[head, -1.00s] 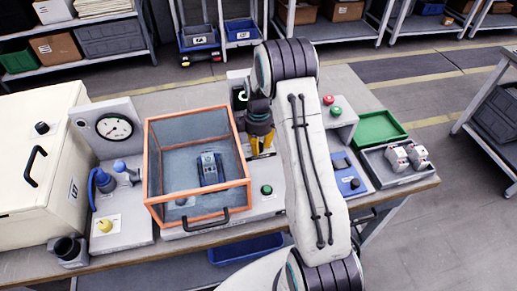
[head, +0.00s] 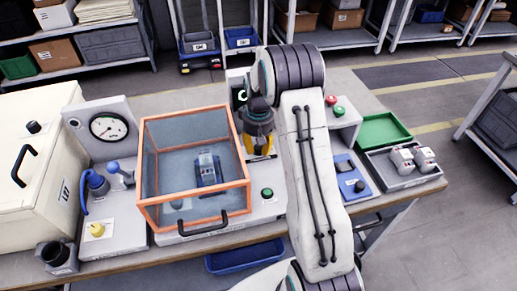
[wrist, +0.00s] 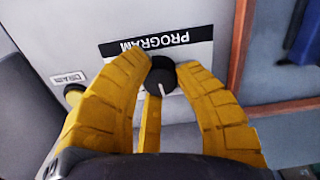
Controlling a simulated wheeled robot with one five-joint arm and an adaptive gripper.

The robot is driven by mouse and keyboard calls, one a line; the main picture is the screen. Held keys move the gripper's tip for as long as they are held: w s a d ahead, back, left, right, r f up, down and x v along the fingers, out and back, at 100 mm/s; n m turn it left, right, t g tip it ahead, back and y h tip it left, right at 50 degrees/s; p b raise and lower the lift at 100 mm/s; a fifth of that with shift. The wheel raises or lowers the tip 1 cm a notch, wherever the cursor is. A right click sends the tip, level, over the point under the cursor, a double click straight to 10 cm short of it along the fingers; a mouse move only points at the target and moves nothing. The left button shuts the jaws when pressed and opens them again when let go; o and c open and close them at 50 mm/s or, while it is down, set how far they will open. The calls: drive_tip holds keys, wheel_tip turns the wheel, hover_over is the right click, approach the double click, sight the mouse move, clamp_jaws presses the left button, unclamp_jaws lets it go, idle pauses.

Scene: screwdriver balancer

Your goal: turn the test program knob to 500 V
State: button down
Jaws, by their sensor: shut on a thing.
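The black program knob (wrist: 164,74) is round with a white pointer line, which points nearly straight down in the wrist view. It sits beside a black label (wrist: 160,46) reading PROGRAM, upside down in that view, on a grey panel (wrist: 70,30). My gripper (wrist: 160,68) has its yellow fingers closed around the knob, one on each side, with another finger below. In the head view my gripper (head: 257,143) is just right of the orange-framed clear cover, and the knob is hidden there. No voltage marks are readable.
The orange-framed cover (head: 143,206) stands close left of my gripper, with a device (head: 208,168) inside. A green button (head: 267,193) is in front. A box with red and green buttons (head: 347,115), a blue unit (head: 352,176) and a green tray (head: 383,131) lie right.

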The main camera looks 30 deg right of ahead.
drive_tip(key=m+b, duration=0.1)
drive_tip(key=m, duration=0.3)
drive_tip(key=shift+s+f+m, duration=0.1)
drive_tip(key=shift+f+m, duration=0.05)
drive_tip(key=shift+m, duration=0.25)
idle(0.4)
drive_tip(key=c, duration=0.9)
unclamp_jaws()
drive_tip(key=shift+o, duration=0.2)
wheel_tip(320, 180, up, 12)
